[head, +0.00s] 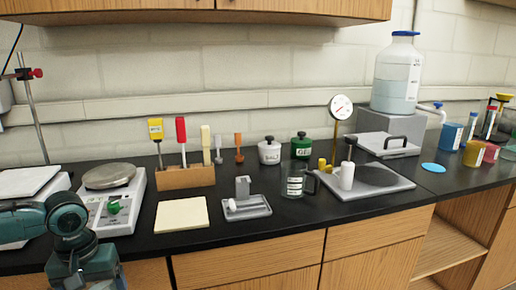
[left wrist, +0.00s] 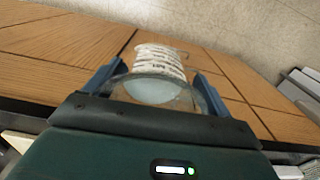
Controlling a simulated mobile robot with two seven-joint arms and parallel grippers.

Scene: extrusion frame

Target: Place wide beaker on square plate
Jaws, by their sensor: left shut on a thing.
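The wide beaker (left wrist: 153,88) is clear glass with a white marked label and shows in the left wrist view. My left gripper (left wrist: 157,72) is shut on it, with one blue finger on each side. Wooden cabinet fronts show behind it. In the head view my left arm is at the lower left; its fingers and the beaker are out of that view. A flat cream square plate (head: 182,214) lies on the black bench, with nothing on it. My right gripper is not in view.
Behind the plate stands a wooden rack (head: 186,177) of upright tools. A balance (head: 112,197) is to its left, a grey tray (head: 246,207) to its right. A clear labelled mug (head: 296,181) and a grey board (head: 374,182) stand farther right.

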